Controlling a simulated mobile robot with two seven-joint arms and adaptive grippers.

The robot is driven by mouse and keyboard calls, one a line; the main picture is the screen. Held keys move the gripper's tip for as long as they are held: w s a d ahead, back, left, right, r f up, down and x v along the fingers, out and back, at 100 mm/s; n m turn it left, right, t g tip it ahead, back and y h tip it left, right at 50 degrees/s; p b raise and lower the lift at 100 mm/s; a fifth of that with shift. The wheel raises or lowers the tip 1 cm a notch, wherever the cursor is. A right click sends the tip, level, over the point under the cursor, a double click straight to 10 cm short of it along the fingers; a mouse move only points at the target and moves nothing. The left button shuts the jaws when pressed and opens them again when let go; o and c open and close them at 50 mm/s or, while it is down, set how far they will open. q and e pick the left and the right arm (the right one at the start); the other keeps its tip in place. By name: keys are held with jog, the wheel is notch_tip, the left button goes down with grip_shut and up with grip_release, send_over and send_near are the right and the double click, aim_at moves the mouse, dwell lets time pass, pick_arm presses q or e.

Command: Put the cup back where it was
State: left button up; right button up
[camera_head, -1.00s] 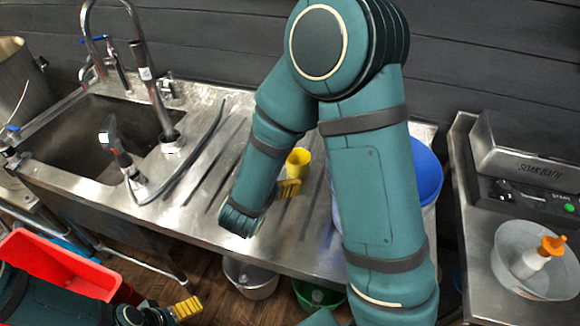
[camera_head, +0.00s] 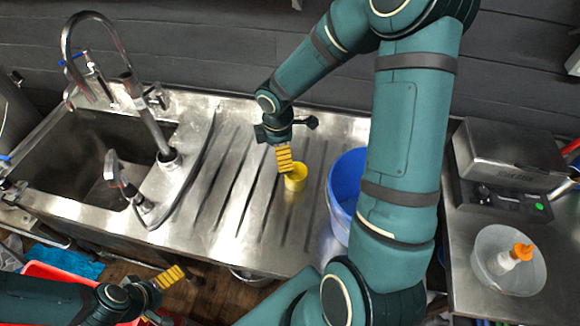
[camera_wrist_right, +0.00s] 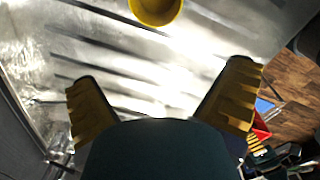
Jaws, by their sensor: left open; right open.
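A yellow cup (camera_head: 296,178) stands on the grooved steel drainboard (camera_head: 225,190), left of the blue bucket. It also shows cut off at the top edge of the right wrist view (camera_wrist_right: 157,8). My right gripper (camera_head: 285,163) is just beside and above the cup, its yellow finger overlapping the cup's far edge in the head view. In the right wrist view its two yellow fingers (camera_wrist_right: 162,78) are wide apart with nothing between them; the cup lies beyond them. My left gripper (camera_head: 168,278) is low at the lower left, in front of the counter, open and away from the cup.
A sink (camera_head: 90,165) with taps is at the left. A blue bucket (camera_head: 343,185) stands right of the cup. A side table at the right holds a balance-like box (camera_head: 505,155) and a bowl (camera_head: 490,278) with an orange-capped bottle. A red bin (camera_head: 45,270) is lower left.

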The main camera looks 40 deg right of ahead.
jog(key=d, duration=0.2)
jog(key=h+b, duration=0.1)
jog(key=b, duration=0.1)
send_near(296, 174)
jog(key=shift+n+g, duration=0.4)
jog(key=f, duration=0.2)
jog(key=s+f, duration=0.1)
jog(key=f, duration=0.1)
jog(key=s+a+f, duration=0.1)
jog(key=f, duration=0.1)
jog(key=c, duration=1.1)
